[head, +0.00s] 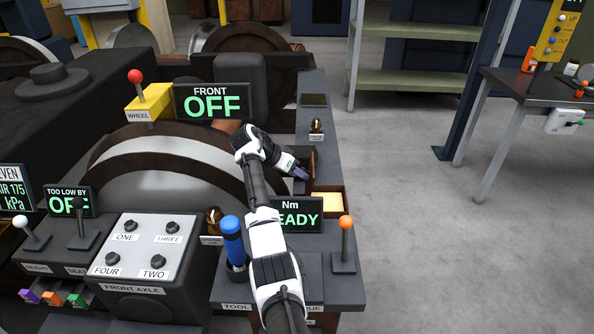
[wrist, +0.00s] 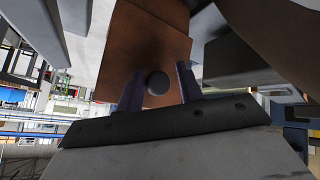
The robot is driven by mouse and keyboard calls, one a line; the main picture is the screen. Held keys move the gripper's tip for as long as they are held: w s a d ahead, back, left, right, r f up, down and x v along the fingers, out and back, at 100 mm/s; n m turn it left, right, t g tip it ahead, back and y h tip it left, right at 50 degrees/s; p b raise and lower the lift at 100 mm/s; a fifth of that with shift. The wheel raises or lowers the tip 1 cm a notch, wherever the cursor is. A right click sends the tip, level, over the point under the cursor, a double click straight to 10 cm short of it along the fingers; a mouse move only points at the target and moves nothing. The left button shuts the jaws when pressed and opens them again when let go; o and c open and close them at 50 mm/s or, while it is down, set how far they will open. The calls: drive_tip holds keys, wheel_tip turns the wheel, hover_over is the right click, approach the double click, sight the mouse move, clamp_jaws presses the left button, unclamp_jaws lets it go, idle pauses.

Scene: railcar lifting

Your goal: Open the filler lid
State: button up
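In the wrist view a brown panel with a dark round knob (wrist: 157,83), which looks like the filler lid (wrist: 150,40), fills the upper middle. My gripper (wrist: 160,88) has one finger on each side of the knob, with gaps showing, so it is open. In the head view my gripper (head: 301,173) is beside a small brown box (head: 345,202) with a pale yellow inside. A dark brown panel (head: 313,160) stands raised behind the fingers at this box; its knob is hidden. I cannot tell whether the fingers touch the lid.
The Nm display (head: 303,215) stands just in front of the box, and an orange-knobbed lever (head: 346,240) is nearer. A blue-handled tool (head: 232,240) stands left of my arm. The FRONT OFF display (head: 212,101) is behind on the left. The floor at right is clear.

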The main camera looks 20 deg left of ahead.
drive_tip(key=o, duration=0.4)
drive_tip(key=shift+w+f, duration=0.1)
drive_tip(key=shift+f, duration=0.55)
drive_tip(key=shift+r, duration=0.1)
drive_tip(key=shift+d, duration=0.1)
wheel_tip(320, 180, up, 21)
drive_tip(key=shift+w+f+b, duration=0.1)
drive_tip(key=shift+f+b, duration=0.1)
drive_tip(key=shift+b, duration=0.95)
